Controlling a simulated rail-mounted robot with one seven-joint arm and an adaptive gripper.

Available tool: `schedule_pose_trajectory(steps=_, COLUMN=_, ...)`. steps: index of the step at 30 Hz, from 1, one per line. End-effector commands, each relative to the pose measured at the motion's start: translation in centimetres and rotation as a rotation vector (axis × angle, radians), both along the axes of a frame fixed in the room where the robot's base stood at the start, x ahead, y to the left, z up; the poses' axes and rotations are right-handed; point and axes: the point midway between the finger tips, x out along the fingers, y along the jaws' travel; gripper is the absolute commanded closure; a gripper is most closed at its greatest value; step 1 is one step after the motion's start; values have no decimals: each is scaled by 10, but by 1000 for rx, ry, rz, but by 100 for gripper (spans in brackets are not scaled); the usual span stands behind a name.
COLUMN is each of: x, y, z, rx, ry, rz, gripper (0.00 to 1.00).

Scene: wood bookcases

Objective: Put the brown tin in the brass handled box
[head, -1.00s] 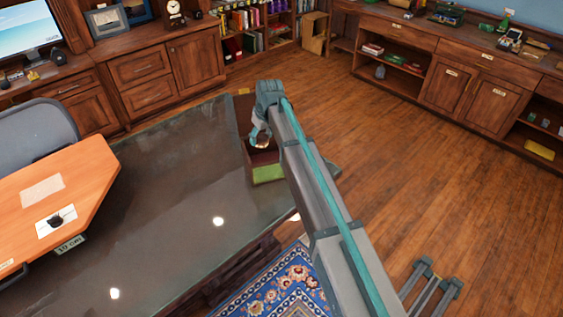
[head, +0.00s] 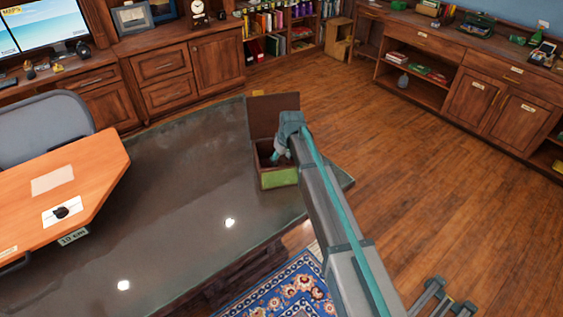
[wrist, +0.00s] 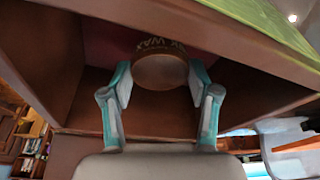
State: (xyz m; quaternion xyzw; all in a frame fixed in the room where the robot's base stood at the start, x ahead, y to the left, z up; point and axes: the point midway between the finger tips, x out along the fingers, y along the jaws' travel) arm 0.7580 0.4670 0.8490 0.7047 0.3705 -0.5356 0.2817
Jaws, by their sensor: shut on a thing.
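The brown tin (wrist: 160,72) is held between the two fingers of my gripper (wrist: 160,80) in the wrist view, with lettering partly visible on it. In the head view my gripper (head: 283,156) reaches down into the open box (head: 278,179), which has a green front and a dark brown inside. The box's lid (head: 272,114) stands raised at the back. In the wrist view the box walls (wrist: 50,55) surround the tin. The tin is hidden in the head view, and I cannot tell whether it touches the box floor. No brass handle is clearly visible.
The box stands near the right end of a dark glossy table (head: 190,205). An orange desk top (head: 95,170) with papers and a grey chair (head: 45,130) are at the left. Wooden cabinets line the back and right. The wood floor (head: 400,170) is open on the right.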

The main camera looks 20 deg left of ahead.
Motion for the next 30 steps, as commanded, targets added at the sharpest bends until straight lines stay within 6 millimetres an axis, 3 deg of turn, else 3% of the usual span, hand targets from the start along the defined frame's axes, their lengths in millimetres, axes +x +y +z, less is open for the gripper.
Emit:
schedule_pose_trajectory(steps=6, x=0, y=0, z=-21, rx=0, ry=0, rz=0, gripper=82)
schedule_pose_trajectory(steps=17, x=0, y=0, z=-25, rx=0, ry=0, rz=0, gripper=82)
schedule_pose_trajectory(steps=18, x=0, y=0, z=-25, rx=0, ry=0, rz=0, gripper=35)
schedule_pose_trajectory(steps=21, x=0, y=0, z=-24, rx=0, ry=0, rz=0, gripper=18)
schedule_pose_trajectory(steps=22, x=0, y=0, z=-24, rx=0, ry=0, rz=0, gripper=15)
schedule_pose_trajectory(steps=30, x=0, y=0, z=-24, rx=0, ry=0, rz=0, gripper=15)
